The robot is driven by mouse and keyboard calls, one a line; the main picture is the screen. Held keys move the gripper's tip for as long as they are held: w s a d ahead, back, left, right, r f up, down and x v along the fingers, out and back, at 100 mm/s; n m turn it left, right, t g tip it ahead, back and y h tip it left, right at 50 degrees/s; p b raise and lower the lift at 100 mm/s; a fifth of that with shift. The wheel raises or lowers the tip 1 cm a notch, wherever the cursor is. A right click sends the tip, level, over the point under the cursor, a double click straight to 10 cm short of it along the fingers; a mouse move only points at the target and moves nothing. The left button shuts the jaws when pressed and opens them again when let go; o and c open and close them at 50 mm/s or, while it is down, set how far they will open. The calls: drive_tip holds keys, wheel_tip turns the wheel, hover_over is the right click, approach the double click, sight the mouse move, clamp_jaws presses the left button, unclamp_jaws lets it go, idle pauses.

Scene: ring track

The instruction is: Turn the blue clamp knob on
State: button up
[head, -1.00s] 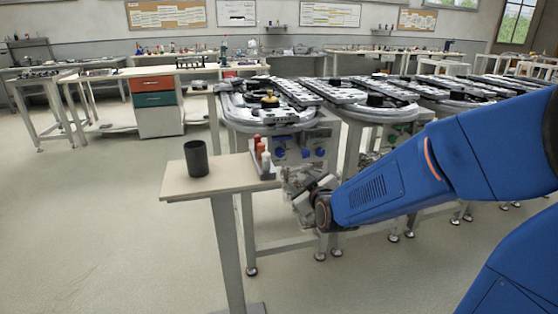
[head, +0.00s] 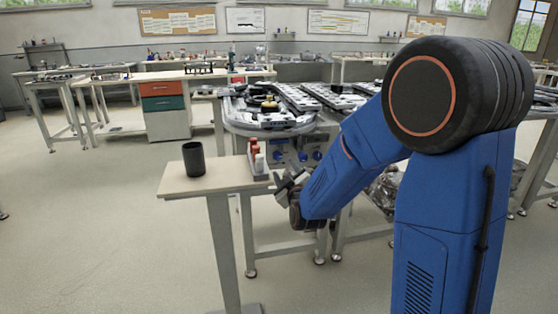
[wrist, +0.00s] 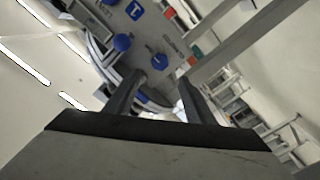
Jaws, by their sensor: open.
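Blue knobs sit on the grey panel under the ring track. In the head view one blue knob (head: 317,155) shows just beyond my gripper (head: 283,182). In the wrist view the panel (wrist: 145,38) appears tilted, with one round blue knob (wrist: 122,42) and a second blue knob (wrist: 159,61) closer to the gap between my fingers. The panel lettering is too small to read, so I cannot tell which knob is the clamp. My gripper (wrist: 160,82) is open and empty, pointing toward the panel and apart from it.
The ring track (head: 270,122) is above the panel. A blue square T sign (wrist: 134,10) is on the panel. Open floor lies to the left.

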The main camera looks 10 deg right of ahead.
sight(278, 157)
drive_tip(key=w, duration=1)
drive_tip(key=c, duration=1.1)
